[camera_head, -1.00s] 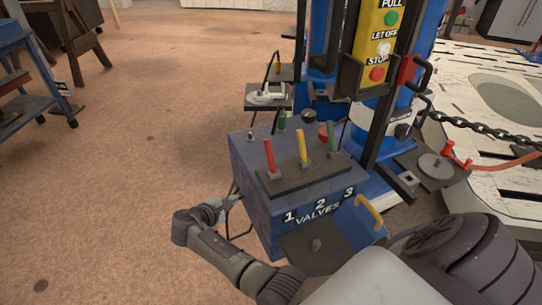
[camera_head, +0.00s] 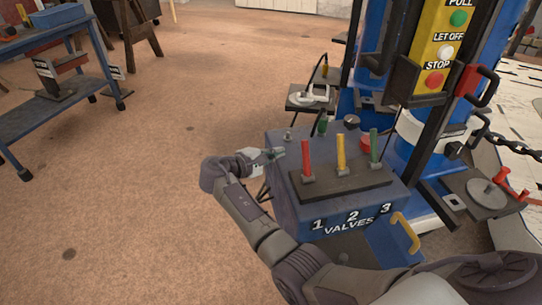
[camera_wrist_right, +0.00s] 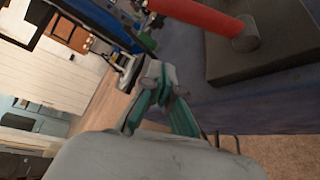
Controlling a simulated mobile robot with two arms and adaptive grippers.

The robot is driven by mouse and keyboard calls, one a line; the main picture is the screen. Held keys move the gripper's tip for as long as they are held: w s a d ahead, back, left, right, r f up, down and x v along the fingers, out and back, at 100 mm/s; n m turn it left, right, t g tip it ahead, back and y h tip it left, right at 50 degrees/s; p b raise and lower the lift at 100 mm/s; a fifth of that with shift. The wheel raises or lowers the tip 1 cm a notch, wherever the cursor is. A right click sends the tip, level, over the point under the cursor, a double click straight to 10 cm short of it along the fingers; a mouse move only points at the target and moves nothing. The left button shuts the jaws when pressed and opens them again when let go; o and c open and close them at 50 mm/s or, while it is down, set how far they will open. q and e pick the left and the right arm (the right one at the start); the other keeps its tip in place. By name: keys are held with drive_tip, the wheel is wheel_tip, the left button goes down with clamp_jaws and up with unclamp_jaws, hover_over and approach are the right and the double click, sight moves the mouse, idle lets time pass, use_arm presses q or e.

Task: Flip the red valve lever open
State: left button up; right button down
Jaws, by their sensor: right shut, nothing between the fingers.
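The red valve lever (camera_head: 306,158) stands upright at the left end of the dark plate on top of the blue valve box, above the number 1. In the right wrist view the red lever (camera_wrist_right: 205,16) crosses the top, with its round base on the dark plate. My right gripper (camera_head: 276,154) is at the box's left side, a little left of the red lever and apart from it. Its green-lined fingers (camera_wrist_right: 157,88) are closed together with nothing between them. My left gripper is not in view.
A yellow lever (camera_head: 341,153) and a green lever (camera_head: 374,148) stand upright right of the red one. The blue valve box (camera_head: 290,205) has a yellow handle (camera_head: 404,232) at its front right. A blue column with a yellow button panel (camera_head: 443,50) rises behind. Open floor lies left.

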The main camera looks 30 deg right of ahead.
sight(306, 160)
drive_tip(key=x, duration=0.5)
drive_tip(key=shift+s+d, duration=0.1)
drive_tip(key=shift+d, duration=0.1)
drive_tip(key=s, duration=0.1)
drive_tip(key=s+r, duration=0.1)
drive_tip(key=shift+s+a+r+p, duration=0.15)
drive_tip(key=shift+s+r+p, duration=0.1)
drive_tip(key=shift+s+p, duration=0.1)
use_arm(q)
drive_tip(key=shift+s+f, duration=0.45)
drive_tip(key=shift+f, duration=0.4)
use_arm(e)
drive_tip(key=shift+s+r, duration=0.1)
drive_tip(key=shift+s, duration=0.2)
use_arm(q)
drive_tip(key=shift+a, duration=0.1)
